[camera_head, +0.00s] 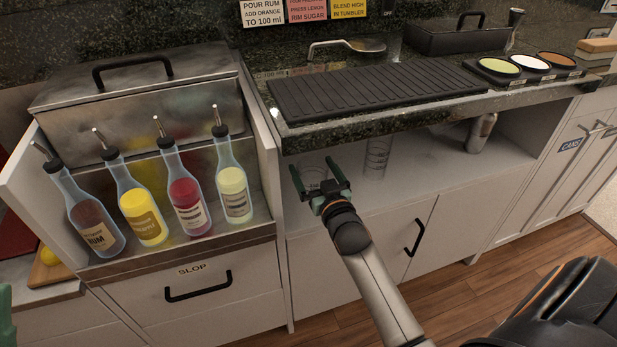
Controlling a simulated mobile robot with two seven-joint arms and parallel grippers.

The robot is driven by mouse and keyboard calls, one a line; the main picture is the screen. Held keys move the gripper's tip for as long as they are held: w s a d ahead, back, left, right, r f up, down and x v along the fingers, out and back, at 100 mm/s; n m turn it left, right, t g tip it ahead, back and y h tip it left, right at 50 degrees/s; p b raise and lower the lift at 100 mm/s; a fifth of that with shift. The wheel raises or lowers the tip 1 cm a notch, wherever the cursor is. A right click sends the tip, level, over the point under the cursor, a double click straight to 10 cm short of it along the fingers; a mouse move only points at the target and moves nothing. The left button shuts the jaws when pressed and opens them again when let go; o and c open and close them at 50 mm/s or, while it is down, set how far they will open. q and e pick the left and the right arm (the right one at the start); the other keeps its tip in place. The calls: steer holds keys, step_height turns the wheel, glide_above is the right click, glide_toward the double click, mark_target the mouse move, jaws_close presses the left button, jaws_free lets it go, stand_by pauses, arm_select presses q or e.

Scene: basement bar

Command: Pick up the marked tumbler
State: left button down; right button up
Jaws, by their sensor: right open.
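A clear glass tumbler (313,170) stands on the white shelf under the counter, partly hidden by my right gripper; a small dark mark shows low on it. My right gripper (317,172) is open, with its two green fingers on the left and right of this tumbler in the picture. I cannot tell whether the fingers touch the glass. A second clear tall glass (377,156) with faint lines stands on the shelf to the right. A green piece of my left gripper (5,312) shows at the left edge; its fingers' opening cannot be seen.
The stone counter edge (400,124) overhangs the shelf (430,172). Several bottles stand in the rail (180,252) at left.

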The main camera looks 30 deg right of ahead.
steer(key=shift+w, duration=0.35)
steer(key=shift+s, duration=0.1)
steer(key=shift+c, duration=0.2)
steer(key=shift+r, duration=0.1)
jaws_close()
